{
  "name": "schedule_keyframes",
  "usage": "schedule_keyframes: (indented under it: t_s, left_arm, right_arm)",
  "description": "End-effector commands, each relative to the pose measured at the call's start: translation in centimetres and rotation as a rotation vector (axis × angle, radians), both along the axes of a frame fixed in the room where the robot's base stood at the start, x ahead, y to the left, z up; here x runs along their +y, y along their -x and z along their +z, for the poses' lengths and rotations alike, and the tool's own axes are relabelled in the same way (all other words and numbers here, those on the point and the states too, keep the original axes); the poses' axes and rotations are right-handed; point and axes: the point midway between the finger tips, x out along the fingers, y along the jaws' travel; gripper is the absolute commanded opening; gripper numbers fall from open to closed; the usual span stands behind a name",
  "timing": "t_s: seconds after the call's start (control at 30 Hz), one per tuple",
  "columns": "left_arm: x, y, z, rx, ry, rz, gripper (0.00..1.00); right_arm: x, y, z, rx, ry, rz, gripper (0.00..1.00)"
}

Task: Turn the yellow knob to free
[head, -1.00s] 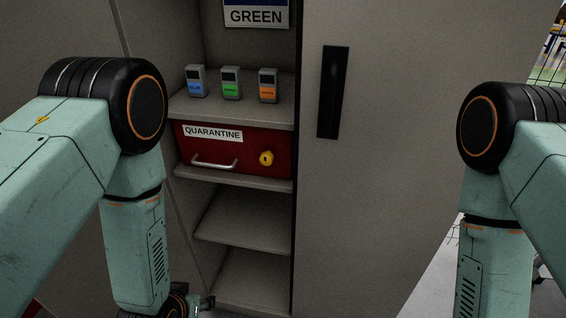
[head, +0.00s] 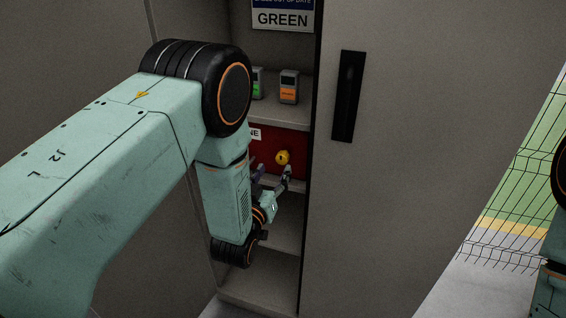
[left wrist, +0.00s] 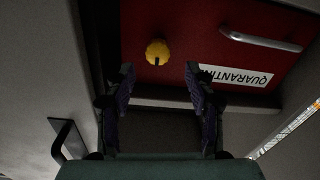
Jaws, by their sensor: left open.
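The yellow knob (head: 283,157) sits on the red drawer front (head: 298,143) in the cabinet. It also shows in the left wrist view (left wrist: 157,52), ahead of the fingers and between their lines, with a dark mark on its lower edge. My left gripper (head: 274,172) is just below and left of the knob in the head view, apart from it. In the left wrist view my left gripper (left wrist: 160,80) is open and empty, its two fingers spread wider than the knob. My right gripper is out of view.
The drawer's QUARANTINE label (left wrist: 236,76) and metal handle (left wrist: 262,40) lie beside the knob. A shelf above holds an orange-marked device (head: 289,87) and a green-marked one (head: 258,82). A cabinet door with a black handle (head: 347,96) stands right. Wire fencing (head: 510,205) is farther right.

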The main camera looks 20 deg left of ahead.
Motion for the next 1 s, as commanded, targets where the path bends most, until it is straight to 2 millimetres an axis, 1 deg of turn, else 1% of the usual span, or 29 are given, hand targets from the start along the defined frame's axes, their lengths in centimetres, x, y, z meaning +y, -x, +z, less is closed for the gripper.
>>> schedule_keyframes:
  t_s: [0.03,0.1,0.3,0.47,0.7,0.77,1.0]
  left_arm:
    - [0.0,-0.9,0.0,-0.004,0.000,0.001,0.54]
    - [-0.1,-2.0,0.0,-0.003,0.001,0.000,0.54]
    - [-0.3,-4.5,-0.1,0.000,0.000,-0.002,0.54]
    - [-0.5,-5.3,-0.1,0.001,0.000,-0.004,0.54]
    - [-0.7,-5.4,0.0,0.003,-0.001,-0.006,0.54]
    - [-0.7,-5.4,0.0,0.003,-0.001,-0.006,0.51]
    - [-0.7,-5.3,0.0,0.002,-0.001,-0.005,0.30]
  right_arm:
    - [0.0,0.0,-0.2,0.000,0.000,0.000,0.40]
    - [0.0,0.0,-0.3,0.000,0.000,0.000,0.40]
    - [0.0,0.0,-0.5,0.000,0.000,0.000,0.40]
    - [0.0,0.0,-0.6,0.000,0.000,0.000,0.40]
    - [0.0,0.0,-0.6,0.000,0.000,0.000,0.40]
    - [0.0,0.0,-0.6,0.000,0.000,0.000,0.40]
    - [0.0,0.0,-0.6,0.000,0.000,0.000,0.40]
